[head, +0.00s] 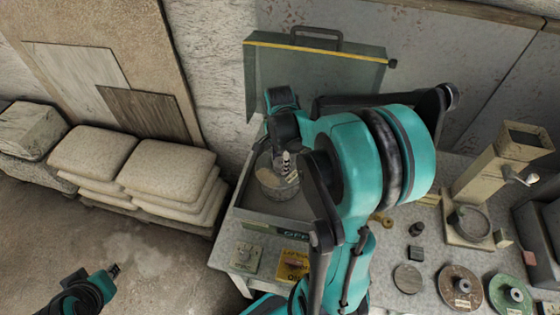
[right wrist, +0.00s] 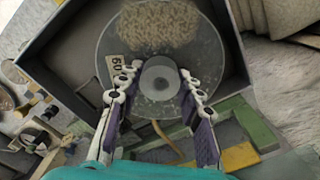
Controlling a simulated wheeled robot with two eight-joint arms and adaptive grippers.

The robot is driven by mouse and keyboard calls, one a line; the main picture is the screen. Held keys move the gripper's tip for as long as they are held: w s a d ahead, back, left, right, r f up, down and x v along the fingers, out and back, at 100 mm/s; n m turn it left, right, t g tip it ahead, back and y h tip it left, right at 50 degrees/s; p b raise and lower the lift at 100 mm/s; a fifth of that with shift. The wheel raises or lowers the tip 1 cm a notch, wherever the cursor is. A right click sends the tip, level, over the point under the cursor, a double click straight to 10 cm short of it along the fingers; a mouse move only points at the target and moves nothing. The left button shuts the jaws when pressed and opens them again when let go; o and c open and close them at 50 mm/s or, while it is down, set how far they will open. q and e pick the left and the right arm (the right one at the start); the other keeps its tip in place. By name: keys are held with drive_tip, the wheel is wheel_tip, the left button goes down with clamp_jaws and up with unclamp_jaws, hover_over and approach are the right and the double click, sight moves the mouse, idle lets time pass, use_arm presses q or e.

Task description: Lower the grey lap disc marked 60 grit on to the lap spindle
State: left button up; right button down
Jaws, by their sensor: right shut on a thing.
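The grey lap disc (right wrist: 160,110) has a pale label reading 60 and a paler round hub at its middle. My right gripper (right wrist: 159,72) is shut on the hub, one finger on each side. In the head view the disc (head: 272,188) shows partly below my right gripper (head: 285,165), inside the open grey box (head: 240,214). The lap spindle is hidden under the disc; I cannot tell whether the disc touches it. My left gripper (head: 114,270) is far to the left over the floor, away from the bench; its opening is too small to judge.
The box's lid (head: 330,62) stands open behind it. A switch box (head: 244,257) and a yellow plate (head: 293,264) are at the front. A brown disc (head: 461,286) and a green disc (head: 509,295) lie right, near a drill-like stand (head: 492,180). Stacked sacks (head: 165,170) sit left.

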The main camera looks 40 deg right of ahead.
drive_tip(key=shift+f+b, duration=3.7)
drive_tip(key=shift+f, duration=0.6)
drive_tip(key=c, duration=0.9)
unclamp_jaws()
drive_tip(key=shift+r, duration=0.1)
drive_tip(key=shift+r+p, duration=1.55)
drive_tip(key=shift+r, duration=0.45)
